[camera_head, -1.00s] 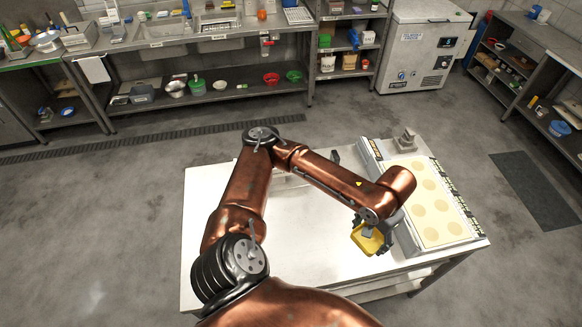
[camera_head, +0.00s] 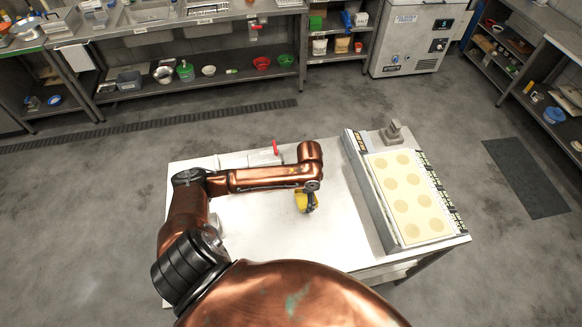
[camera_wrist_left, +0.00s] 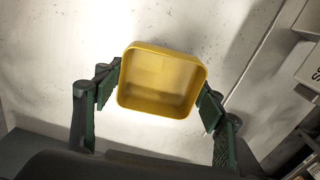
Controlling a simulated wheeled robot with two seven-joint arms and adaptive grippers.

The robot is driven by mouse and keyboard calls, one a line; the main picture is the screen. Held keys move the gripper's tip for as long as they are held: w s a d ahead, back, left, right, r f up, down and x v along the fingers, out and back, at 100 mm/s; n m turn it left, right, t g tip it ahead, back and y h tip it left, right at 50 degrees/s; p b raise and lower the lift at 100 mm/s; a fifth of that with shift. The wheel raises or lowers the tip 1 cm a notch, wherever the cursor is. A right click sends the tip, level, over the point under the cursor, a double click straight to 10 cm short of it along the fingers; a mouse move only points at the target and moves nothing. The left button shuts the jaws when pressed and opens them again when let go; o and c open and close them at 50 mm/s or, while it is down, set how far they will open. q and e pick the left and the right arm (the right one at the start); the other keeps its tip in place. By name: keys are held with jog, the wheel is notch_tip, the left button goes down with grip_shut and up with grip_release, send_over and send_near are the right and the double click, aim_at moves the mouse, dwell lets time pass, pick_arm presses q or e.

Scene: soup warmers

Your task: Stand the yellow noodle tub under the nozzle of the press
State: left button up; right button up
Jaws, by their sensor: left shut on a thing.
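The yellow noodle tub (camera_head: 300,203) is over the middle of the white table. My left gripper (camera_head: 309,204) is shut on it. In the left wrist view the tub (camera_wrist_left: 160,83) sits between the two fingers of the left gripper (camera_wrist_left: 160,95), its open top facing the camera and its inside empty. How high it is above the table is hard to tell. A pale device with a red handle (camera_head: 275,147) stands at the table's back, partly behind my left arm; it may be the press. No nozzle can be made out. My right gripper is not in view.
A long unit with pale round spots on its top (camera_head: 408,195) fills the table's right side, with a small grey device (camera_head: 394,133) at its back end. The white table top (camera_head: 270,235) is bare in front of my arm.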

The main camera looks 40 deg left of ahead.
aim_at(299, 196)
pick_arm(q)
jog(key=a+f, duration=0.2)
jog(key=a, duration=0.1)
jog(key=shift+w+m, duration=0.1)
jog(key=shift+m, duration=0.3)
jog(key=w+a, duration=0.2)
jog(key=a, duration=0.1)
jog(key=w+a, duration=0.2)
jog(key=a, duration=0.1)
jog(key=w+a, duration=0.3)
jog(key=shift+w+a, duration=0.4)
jog(key=shift+a, duration=0.05)
jog(key=w+a, duration=0.1)
jog(key=w+a+f, duration=0.1)
jog(key=a, duration=0.1)
jog(key=shift+w, duration=0.25)
jog(key=shift+f, duration=0.2)
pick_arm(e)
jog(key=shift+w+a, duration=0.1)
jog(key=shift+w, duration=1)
pick_arm(q)
jog(key=shift+f, duration=0.1)
jog(key=shift+f, duration=0.25)
jog(key=o, duration=1.1)
